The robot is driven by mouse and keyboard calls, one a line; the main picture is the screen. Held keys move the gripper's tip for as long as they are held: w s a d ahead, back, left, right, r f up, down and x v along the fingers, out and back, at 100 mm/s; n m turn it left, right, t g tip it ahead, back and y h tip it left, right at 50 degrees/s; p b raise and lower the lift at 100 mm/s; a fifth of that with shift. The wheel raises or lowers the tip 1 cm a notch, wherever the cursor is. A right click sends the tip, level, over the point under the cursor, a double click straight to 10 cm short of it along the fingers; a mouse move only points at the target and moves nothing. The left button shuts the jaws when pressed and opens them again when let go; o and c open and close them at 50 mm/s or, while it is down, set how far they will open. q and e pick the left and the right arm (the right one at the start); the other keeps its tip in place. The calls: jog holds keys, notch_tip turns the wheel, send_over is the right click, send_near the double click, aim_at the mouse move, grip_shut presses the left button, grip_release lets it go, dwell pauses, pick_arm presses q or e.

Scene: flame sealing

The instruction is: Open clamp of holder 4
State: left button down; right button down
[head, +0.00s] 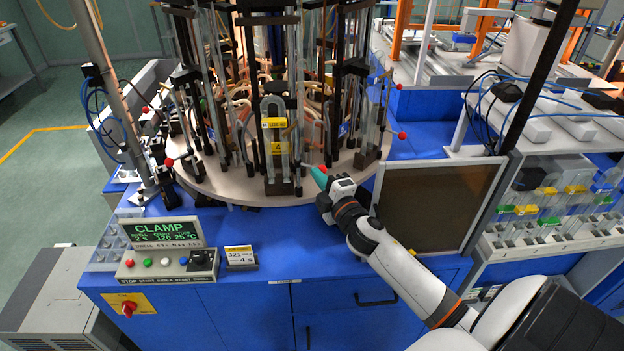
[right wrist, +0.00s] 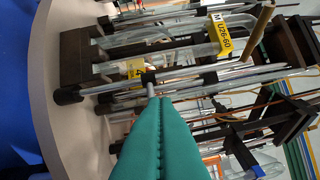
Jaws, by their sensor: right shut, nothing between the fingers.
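Holder 4 (head: 279,148) stands at the front of the round table, with a yellow plate marked 4 and glass tubes upright in it. Its yellow plate (right wrist: 135,69) also shows in the right wrist view, partly covered by rods. A red knob (head: 323,168) sits just right of the holder's lower part. My right gripper (head: 317,176), with teal fingers, is shut and empty, its tips beside that knob. In the right wrist view the fingers (right wrist: 152,102) point at a grey rod (right wrist: 149,82); the knob is not seen there. I cannot tell whether they touch. My left gripper is out of view.
The round table (head: 225,190) carries several other holders, rods and red-knobbed levers close by. A control box (head: 170,262) with a CLAMP display (head: 162,233) stands front left. A dark panel (head: 437,205) stands right of my arm. The blue top in front is mostly clear.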

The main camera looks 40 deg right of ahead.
jog(key=shift+w+d, duration=0.25)
jog(key=shift+d, duration=0.5)
jog(key=shift+w+d, duration=0.2)
jog(key=shift+d, duration=0.55)
jog(key=shift+d+r, duration=0.1)
jog(key=shift+d+r, duration=0.15)
jog(key=shift+d, duration=0.05)
jog(key=b, duration=0.3)
send_near(326, 170)
jog(key=shift+s+a, duration=0.1)
jog(key=shift+s, duration=1.15)
